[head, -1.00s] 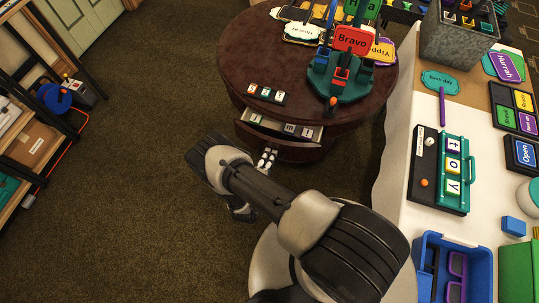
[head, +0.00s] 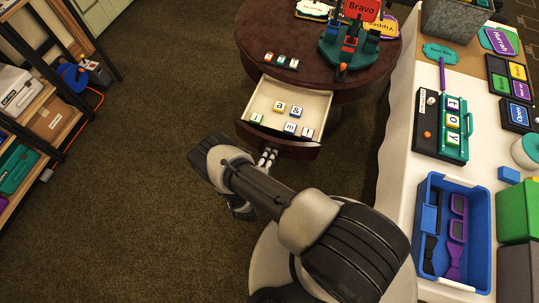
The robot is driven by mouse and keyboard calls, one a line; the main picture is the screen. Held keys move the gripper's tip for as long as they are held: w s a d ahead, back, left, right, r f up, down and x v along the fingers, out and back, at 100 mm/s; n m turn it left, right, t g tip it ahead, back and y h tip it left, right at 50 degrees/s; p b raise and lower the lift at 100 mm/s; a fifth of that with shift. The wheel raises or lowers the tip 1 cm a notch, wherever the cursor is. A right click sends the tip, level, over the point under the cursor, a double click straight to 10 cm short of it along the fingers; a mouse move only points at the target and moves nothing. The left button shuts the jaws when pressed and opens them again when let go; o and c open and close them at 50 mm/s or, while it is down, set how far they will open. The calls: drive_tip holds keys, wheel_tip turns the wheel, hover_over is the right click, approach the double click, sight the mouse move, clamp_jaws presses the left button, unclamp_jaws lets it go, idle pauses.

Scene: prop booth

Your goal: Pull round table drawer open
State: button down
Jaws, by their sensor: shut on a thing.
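The round table (head: 320,62) is dark reddish brown and stands at the top centre of the head view. Its drawer (head: 302,149) is pulled well out toward me, showing a cream interior. Several letter tiles lie in it, among them a tile with "a" (head: 279,106) and one with "m" (head: 290,127). My gripper (head: 267,157) is at the left part of the drawer's dark front, shut on its handle. The handle itself is too small and too covered to make out.
On the tabletop are a row of small tiles (head: 281,61) and a teal stand (head: 345,52) with signs. A white-covered table (head: 398,170) with a blue bin (head: 453,282) is close on the right. A shelf (head: 45,145) stands at left. The carpet between is clear.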

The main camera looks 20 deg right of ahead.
drive_tip(key=shift+w+d, duration=0.1)
drive_tip(key=c, duration=2)
unclamp_jaws()
drive_tip(key=shift+o, duration=0.2)
drive_tip(key=v, duration=1.2)
